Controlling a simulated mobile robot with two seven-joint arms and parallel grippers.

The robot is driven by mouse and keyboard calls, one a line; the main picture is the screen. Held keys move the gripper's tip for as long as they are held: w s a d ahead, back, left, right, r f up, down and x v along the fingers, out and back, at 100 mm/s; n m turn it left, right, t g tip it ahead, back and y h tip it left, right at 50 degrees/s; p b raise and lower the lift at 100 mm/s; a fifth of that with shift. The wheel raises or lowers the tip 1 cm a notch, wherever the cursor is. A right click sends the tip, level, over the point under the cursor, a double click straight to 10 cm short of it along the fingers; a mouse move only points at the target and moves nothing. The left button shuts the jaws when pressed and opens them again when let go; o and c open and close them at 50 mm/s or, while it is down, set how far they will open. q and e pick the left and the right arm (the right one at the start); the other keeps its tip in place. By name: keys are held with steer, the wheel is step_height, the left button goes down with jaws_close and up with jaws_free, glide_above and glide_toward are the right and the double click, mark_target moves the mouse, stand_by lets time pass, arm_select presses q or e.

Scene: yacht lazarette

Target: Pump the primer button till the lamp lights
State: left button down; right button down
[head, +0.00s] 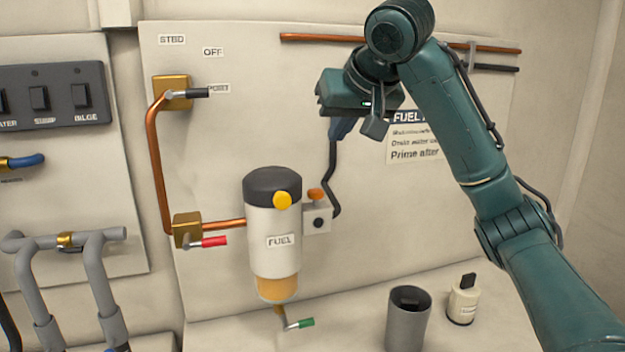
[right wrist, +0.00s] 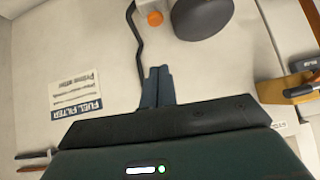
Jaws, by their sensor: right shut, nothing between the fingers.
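The fuel filter (head: 270,235) has a dark cap, a white body and an amber bowl. A round yellow button (head: 282,200) sits on the cap's front right. Beside the filter is a small light box (head: 317,220) with an orange dome (head: 315,194) on top; which of the two is the lamp is not labelled, and neither clearly glows. My right gripper (head: 340,130) is shut and empty, above and right of the filter, apart from it. The right wrist view shows its closed fingers (right wrist: 157,78), the orange dome (right wrist: 154,18) and the dark cap (right wrist: 203,15). My left gripper is out of view.
A black cable (head: 331,175) runs up from the box. Left are copper pipes with black (head: 197,93) and red (head: 213,242) valve levers; a green lever (head: 300,324) is under the bowl. A grey cup (head: 408,318) and cream bottle (head: 463,300) stand on the ledge.

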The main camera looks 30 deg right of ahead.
steer(key=p, duration=0.1)
glide_above(315, 189)
steer(key=s, duration=0.3)
step_height(315, 189, down, 7)
steer(key=f, duration=0.2)
steer(key=shift+w+a+f, duration=0.15)
steer(key=shift+w+f, duration=0.1)
steer(key=shift+f, duration=0.75)
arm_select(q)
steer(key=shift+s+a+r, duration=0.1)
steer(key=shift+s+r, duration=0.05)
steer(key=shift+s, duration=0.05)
arm_select(e)
steer(key=shift+a, duration=0.1)
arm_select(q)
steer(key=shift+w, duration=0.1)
arm_select(e)
steer(key=shift+s+f, duration=0.1)
